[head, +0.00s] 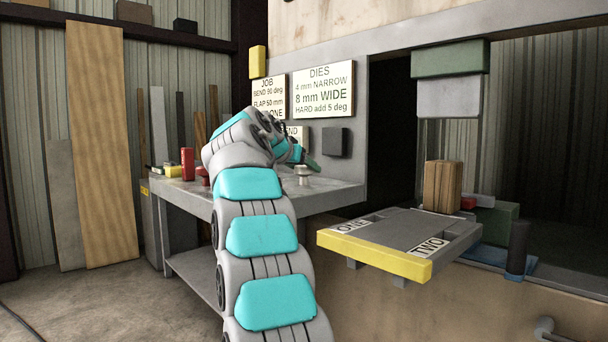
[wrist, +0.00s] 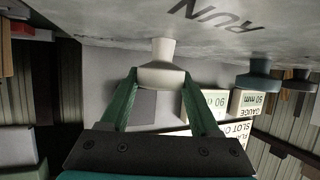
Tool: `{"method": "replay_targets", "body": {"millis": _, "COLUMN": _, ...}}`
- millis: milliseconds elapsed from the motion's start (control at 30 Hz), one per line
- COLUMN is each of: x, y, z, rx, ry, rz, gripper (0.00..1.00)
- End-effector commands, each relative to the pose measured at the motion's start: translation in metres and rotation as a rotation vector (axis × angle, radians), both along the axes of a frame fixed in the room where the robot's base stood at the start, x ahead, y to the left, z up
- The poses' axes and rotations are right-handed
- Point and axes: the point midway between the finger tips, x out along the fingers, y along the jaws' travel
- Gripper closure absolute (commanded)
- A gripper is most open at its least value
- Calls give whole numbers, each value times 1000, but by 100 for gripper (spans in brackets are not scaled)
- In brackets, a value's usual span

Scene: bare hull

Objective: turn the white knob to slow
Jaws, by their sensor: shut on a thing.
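The white knob (wrist: 162,52) has a stem and a wider round head and joins the grey bench top, which appears upside down in the wrist view. My gripper (wrist: 160,78) has two green fingers, one on each side of the wide head, and is shut on it. In the head view the white knob (head: 303,173) stands on the bench beside the gripper (head: 309,162), partly hidden by it. The word RUN is printed on the bench near the knob. No SLOW mark is readable, and I cannot tell which mark the knob points to.
A blue-grey knob (wrist: 259,76) and a darker one (wrist: 298,82) stand to the right in the wrist view. The bench (head: 345,192) has red objects (head: 187,163) at its left. A yellow-edged tray (head: 380,258) marked ONE and TWO juts out at right.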

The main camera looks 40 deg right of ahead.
Motion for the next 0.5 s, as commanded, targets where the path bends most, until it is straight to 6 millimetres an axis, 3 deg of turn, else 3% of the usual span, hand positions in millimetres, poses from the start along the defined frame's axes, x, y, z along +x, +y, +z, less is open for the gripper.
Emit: {"method": "replay_targets", "body": {"millis": 500, "x": 0, "y": 1, "z": 2, "rx": 3, "ry": 0, "rz": 353, "gripper": 93}}
